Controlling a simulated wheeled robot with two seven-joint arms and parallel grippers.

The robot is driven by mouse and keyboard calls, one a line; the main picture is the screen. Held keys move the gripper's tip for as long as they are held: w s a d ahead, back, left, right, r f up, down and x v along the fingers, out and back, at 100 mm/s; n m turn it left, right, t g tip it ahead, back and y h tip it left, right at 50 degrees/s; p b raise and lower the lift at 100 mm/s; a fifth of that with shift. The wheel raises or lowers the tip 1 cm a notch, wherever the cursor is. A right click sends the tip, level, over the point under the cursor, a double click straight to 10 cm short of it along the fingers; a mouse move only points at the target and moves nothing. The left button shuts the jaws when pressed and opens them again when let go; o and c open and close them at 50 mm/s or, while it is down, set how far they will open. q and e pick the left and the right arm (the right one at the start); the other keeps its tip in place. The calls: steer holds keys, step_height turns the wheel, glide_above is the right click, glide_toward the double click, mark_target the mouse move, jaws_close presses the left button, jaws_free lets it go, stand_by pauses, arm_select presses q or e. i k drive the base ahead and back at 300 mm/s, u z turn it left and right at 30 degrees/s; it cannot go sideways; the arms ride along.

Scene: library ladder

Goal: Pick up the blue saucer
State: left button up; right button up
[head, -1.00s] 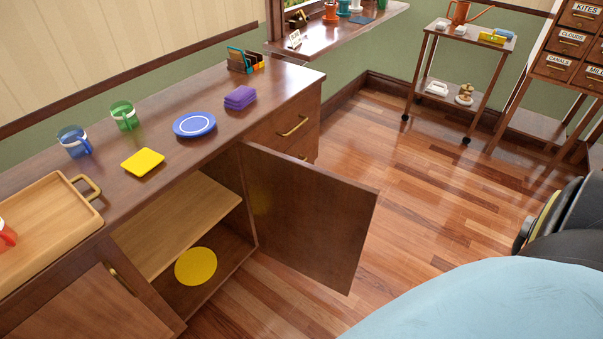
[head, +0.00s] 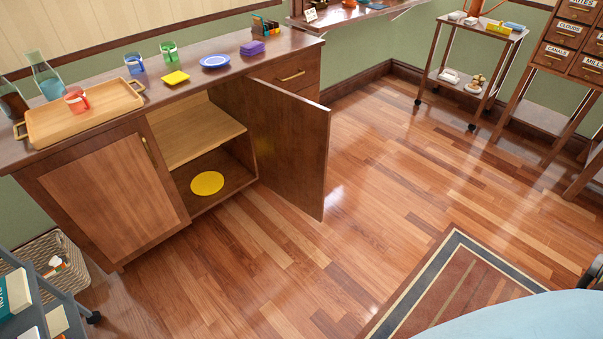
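The blue saucer (head: 215,61) lies flat on the wooden counter (head: 120,95), a blue disc with a pale ring. It sits between a yellow square item (head: 175,78) on its left and a small purple stack (head: 252,47) on its right. Nothing covers it. Neither of my grippers shows in the head view.
An open cabinet door (head: 285,140) juts out below the saucer. A yellow disc (head: 207,183) lies on the cabinet floor. Wooden floor (head: 300,260) is clear, with a rug (head: 460,290).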

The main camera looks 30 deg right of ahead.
mark_target(214, 60)
steer(key=z, duration=1.85)
steer(key=i, duration=3.55)
steer(key=u, duration=3.4)
